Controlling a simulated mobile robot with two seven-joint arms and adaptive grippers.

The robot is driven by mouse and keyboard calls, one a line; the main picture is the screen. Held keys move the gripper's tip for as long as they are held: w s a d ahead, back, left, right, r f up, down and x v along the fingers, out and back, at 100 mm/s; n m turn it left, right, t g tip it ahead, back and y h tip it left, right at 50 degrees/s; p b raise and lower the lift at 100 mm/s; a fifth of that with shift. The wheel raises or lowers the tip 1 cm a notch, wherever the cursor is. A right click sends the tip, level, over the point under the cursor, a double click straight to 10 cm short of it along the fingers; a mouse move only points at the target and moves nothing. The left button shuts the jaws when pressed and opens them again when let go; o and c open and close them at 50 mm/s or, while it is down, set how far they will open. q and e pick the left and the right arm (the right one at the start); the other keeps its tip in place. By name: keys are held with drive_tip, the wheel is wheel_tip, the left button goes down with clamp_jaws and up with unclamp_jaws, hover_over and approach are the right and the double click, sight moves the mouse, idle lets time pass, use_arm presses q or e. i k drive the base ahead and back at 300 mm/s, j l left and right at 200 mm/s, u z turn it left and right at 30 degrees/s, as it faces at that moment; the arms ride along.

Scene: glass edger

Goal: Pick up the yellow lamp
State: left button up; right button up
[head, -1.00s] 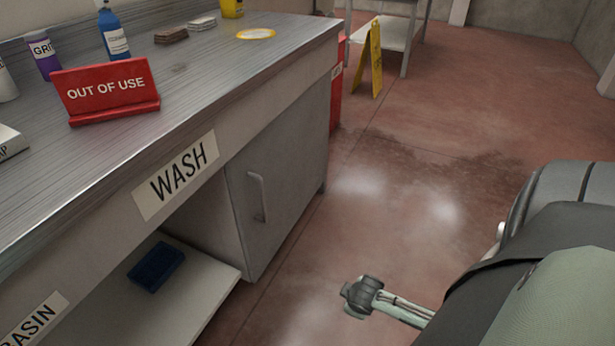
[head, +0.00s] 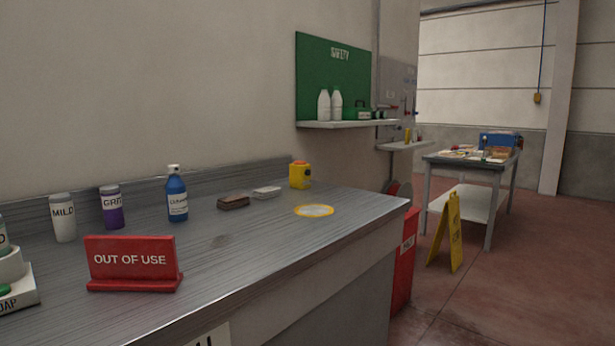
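A small yellow block-shaped thing with a dark round part on its right side, which looks like the yellow lamp (head: 298,175), stands upright at the far back of the steel worktop (head: 240,262), near the low back ledge. Its front side is plain to see and nothing covers it. A flat yellow-rimmed disc (head: 314,211) lies in front of it, apart from it. Neither of my grippers shows in the head view.
A red OUT OF USE sign (head: 132,265), a blue bottle (head: 177,195), purple (head: 112,208) and white (head: 63,218) containers, and brown (head: 233,202) and pale (head: 267,193) blocks stand on the worktop. Beyond it are a red bin (head: 405,262), a yellow floor sign (head: 447,232) and a table (head: 466,172).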

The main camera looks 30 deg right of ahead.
sight(298, 179)
drive_tip(key=i+l+u, duration=0.15)
drive_tip(key=l, duration=0.65)
drive_tip(key=l+u, duration=0.1)
drive_tip(key=l, duration=0.7)
drive_tip(key=i+l+u, duration=0.15)
drive_tip(key=l, duration=0.7)
drive_tip(key=l+u, duration=0.1)
drive_tip(key=l, duration=0.7)
drive_tip(key=l+u, duration=0.15)
drive_tip(key=l, duration=0.7)
drive_tip(key=k+l+u, duration=0.15)
drive_tip(key=l, duration=0.65)
drive_tip(key=l+u, duration=0.1)
drive_tip(key=l, duration=0.7)
drive_tip(key=k, duration=0.05)
